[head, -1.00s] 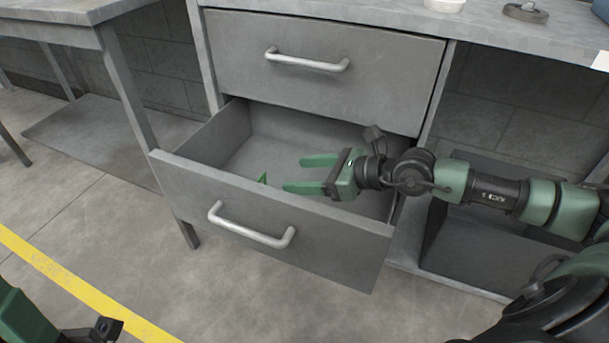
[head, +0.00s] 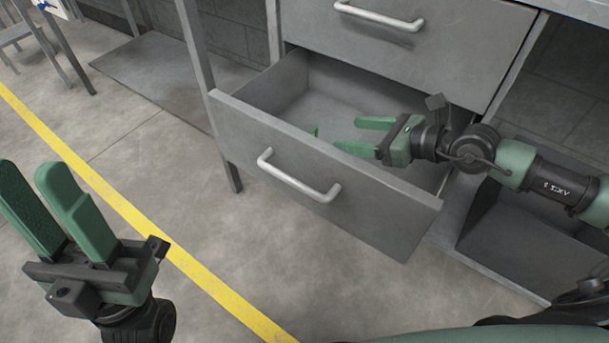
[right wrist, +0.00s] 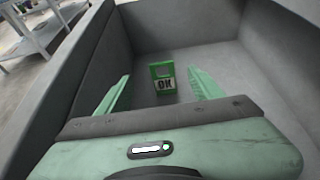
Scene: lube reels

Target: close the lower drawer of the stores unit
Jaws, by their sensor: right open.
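The lower drawer (head: 236,128) of the grey stores unit stands pulled well out, with a pale bar handle (head: 298,178) on its front. My right gripper (head: 355,134) is open and empty, above or inside the drawer opening behind the front panel. In the right wrist view its fingers (right wrist: 158,90) spread apart towards a green tag marked OK (right wrist: 162,78) in the drawer. Only a green tip of that tag shows in the head view. My left gripper (head: 35,200) is open and empty over the floor, left of the drawer.
The upper drawer (head: 400,50) is shut, with its own bar handle (head: 380,17). A bench leg (head: 205,90) stands left of the lower drawer. An open bay with a lower shelf (head: 510,235) is on the right. The floor in front, crossed by a yellow line (head: 130,213), is clear.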

